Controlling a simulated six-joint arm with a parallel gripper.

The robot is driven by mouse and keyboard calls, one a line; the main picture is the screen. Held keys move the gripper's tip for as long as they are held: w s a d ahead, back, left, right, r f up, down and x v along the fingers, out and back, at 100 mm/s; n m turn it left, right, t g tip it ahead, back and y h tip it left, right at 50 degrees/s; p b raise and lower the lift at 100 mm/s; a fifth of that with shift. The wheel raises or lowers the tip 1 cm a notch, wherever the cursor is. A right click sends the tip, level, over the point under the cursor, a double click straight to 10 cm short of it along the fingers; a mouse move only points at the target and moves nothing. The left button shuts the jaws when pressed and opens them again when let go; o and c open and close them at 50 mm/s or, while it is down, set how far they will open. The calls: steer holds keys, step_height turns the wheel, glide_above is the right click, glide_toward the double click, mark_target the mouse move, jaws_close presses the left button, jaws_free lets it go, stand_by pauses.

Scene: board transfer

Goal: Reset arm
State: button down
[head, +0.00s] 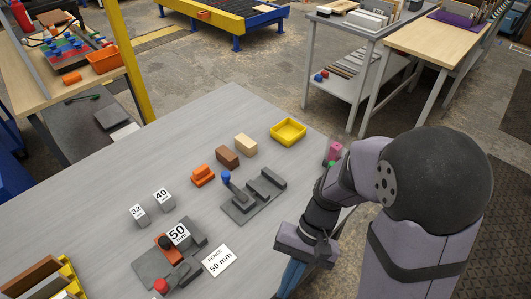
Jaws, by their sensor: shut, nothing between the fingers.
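My gripper (291,278) hangs at the front right of the grey table (110,180), near the right edge, with the grey wrist above it. It is shut and holds nothing. Its fingertips are small and partly unclear from here. It is apart from the blocks and fixtures. A dark fixture (262,192) with raised bars and a blue knob (225,177) stands left of and behind it. Another dark fixture (152,265) with an orange part, a red knob (160,286) and a block marked 50 mm (179,235) stands further left.
Blocks marked 32 (139,214) and 40 (164,200), an orange piece (203,175), brown (227,157) and tan (246,145) blocks, and a yellow tray (288,131) stand on the table. A card reading FENCE 50 mm (219,261) lies near the front. The table's back left is clear.

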steer(key=w+d+r+n+t+h+p, duration=0.1)
steer(key=w+d+r+n+t+h, duration=0.1)
steer(key=d, duration=0.8)
steer(key=w+r+t+h, duration=0.1)
steer(key=w+r+t, duration=0.1)
steer(key=w+t, duration=0.1)
steer(key=shift+w+n+h, duration=0.4)
steer(key=shift+w, duration=0.15)
